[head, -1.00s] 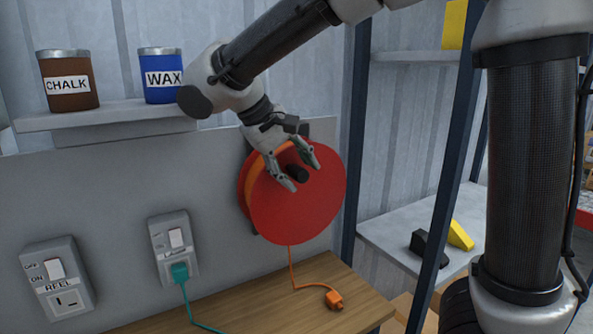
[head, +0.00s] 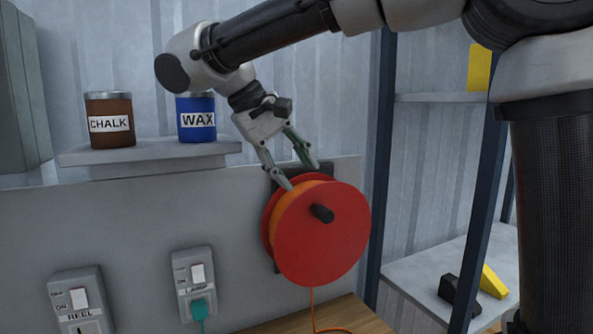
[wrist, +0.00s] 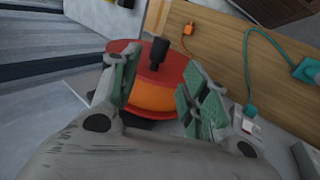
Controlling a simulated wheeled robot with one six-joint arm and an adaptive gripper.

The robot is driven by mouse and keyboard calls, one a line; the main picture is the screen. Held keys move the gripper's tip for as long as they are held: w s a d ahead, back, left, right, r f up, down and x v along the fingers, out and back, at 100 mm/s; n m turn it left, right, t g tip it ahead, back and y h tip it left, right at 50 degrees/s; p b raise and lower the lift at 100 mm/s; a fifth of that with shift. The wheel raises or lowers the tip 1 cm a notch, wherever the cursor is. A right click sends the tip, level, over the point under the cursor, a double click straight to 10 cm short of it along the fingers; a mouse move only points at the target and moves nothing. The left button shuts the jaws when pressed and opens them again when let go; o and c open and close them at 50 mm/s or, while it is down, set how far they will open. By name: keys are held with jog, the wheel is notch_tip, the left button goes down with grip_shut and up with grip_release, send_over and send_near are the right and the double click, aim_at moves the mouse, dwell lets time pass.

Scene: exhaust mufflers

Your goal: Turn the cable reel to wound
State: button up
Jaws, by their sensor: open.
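The cable reel (head: 325,245) is a red disc with orange cable behind it, mounted on the grey wall panel. A dark crank knob (head: 322,213) sticks out from its face, above the middle of the disc. The reel also shows in the wrist view (wrist: 172,72), with the knob (wrist: 159,50) pointing away from the wall. My gripper (head: 303,179) is open at the reel's upper rim, behind the front disc and apart from the knob. In the wrist view my gripper's green-padded fingers (wrist: 157,92) stand either side of the orange winding; I cannot tell whether they touch it.
A shelf (head: 150,153) with a brown CHALK can (head: 110,122) and a blue WAX can (head: 197,122) is left of my gripper. Two switch sockets (head: 193,280) are on the panel. A wooden bench (wrist: 225,50) lies below, and a dark rack post (head: 380,160) stands right.

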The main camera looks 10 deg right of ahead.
jog(key=w+d, duration=0.1)
jog(key=d, duration=0.1)
jog(key=w+d+m, duration=0.1)
jog(key=d, duration=0.1)
jog(key=w+d+r+m+g, duration=0.1)
jog(key=d, duration=0.2)
jog(key=shift+w, duration=0.15)
grip_shut()
jog(key=r+m+g+y, duration=0.1)
jog(key=m+g+y, duration=0.1)
jog(key=m, duration=0.3)
send_over(341, 195)
jog(key=s+d, duration=0.4)
jog(key=d, duration=0.1)
notch_tip(341, 195, up, 2)
jog(key=d+m+y, duration=0.3)
jog(key=m+y, duration=0.1)
jog(key=m, duration=0.3)
jog(key=shift+s+a+f+m+y, duration=0.2)
jog(key=shift+a+f+m+y, duration=0.35)
jog(key=shift+a+f, duration=1.2)
jog(key=shift+s+a+f+m+y, duration=0.3)
jog(key=shift+a+f+m, duration=0.5)
jog(key=shift+a+f, duration=1)
jog(key=shift+s+a+f+m+y, duration=0.15)
jog(key=shift+a+f+m+y, duration=0.4)
jog(key=shift+a+f, duration=1.2)
